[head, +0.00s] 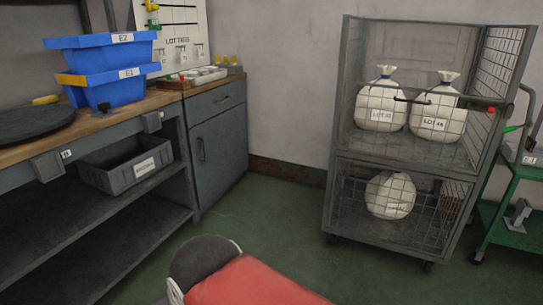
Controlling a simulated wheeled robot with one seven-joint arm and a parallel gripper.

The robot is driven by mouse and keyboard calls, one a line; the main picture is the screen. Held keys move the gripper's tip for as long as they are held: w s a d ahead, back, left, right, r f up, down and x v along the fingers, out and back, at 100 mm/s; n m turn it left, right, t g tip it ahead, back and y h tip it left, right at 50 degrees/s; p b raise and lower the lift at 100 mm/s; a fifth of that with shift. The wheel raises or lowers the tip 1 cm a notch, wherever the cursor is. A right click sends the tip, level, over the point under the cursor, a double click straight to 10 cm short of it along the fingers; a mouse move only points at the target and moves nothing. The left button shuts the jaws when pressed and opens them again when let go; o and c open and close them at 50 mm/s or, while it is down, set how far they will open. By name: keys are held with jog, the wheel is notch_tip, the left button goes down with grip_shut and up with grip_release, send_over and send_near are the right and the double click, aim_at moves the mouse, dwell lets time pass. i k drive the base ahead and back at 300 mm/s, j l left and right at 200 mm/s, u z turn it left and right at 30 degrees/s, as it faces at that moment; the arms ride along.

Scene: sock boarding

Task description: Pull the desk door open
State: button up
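The desk door (222,152) is the grey front panel of the cabinet at the right end of the workbench. It looks closed, flush with the cabinet front. Its upright bar handle (202,149) sits near the door's left edge. A shallow drawer (215,105) with its own handle is above the door and looks shut. A red and dark part of my arm shows at the bottom of the view, on the near side of the cabinet. My gripper is not in view.
Green floor (270,215) lies clear before the door. A wire cage cart (335,150) with white sacks stands to the right, a green trolley (510,222) beyond it. The bench's open shelf (80,235) is left; blue bins (105,70) stand on top.

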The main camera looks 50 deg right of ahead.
aim_at(218, 145)
jog(key=z, duration=1.05)
jog(key=i+j, duration=0.15)
jog(key=i, duration=0.35)
jog(key=i+j, duration=0.15)
jog(key=i, duration=0.35)
jog(key=i+j, duration=0.1)
jog(key=i, duration=0.4)
jog(key=i+j+z, duration=0.1)
jog(key=i, duration=0.4)
jog(key=i+j, duration=0.25)
jog(key=i, duration=0.25)
